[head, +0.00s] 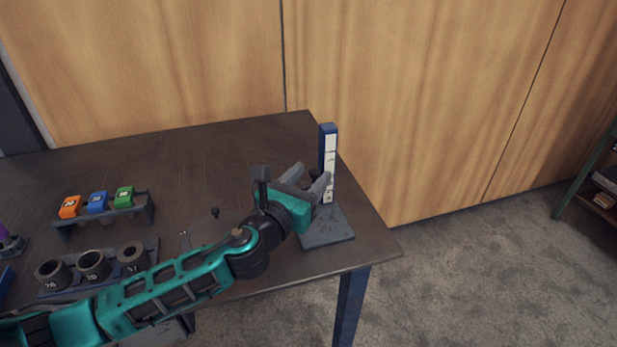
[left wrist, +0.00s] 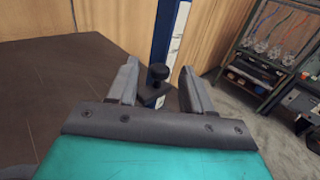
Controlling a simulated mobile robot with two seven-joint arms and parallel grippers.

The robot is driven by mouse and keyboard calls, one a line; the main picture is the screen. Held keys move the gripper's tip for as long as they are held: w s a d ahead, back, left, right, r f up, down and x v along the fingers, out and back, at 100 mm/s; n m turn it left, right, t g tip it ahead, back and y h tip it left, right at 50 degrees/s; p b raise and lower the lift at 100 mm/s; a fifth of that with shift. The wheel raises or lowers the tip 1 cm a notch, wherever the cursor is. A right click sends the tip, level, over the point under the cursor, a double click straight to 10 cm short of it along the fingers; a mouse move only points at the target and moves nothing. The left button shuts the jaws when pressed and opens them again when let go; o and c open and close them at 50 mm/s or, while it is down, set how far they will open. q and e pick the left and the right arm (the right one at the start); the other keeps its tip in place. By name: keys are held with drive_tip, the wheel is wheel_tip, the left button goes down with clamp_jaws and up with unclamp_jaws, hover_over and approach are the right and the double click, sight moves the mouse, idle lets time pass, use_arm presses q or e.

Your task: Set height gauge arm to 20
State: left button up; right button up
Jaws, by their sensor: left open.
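The height gauge (head: 328,140) stands near the right end of the table, a blue upright post with a white scale on a dark flat base (head: 326,235). In the left wrist view the post (left wrist: 169,40) rises behind a black knob (left wrist: 159,75) on the gauge's arm. My left gripper (head: 310,178) is open at the lower part of the post. In the left wrist view its two fingers (left wrist: 157,88) stand on either side of the knob, with space between. The gauge arm is mostly hidden by the gripper, and the scale numbers are too small to read. My right gripper is not in view.
A rack with orange, blue and green blocks (head: 97,203) stands on the left of the table (head: 230,150). A holder with grey rings (head: 92,266) lies in front of it. The back middle of the table is clear. A shelf (left wrist: 268,55) stands beyond the table.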

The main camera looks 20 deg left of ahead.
use_arm(q)
drive_tip(key=shift+w, duration=0.1)
drive_tip(key=shift+c, duration=0.4)
clamp_jaws()
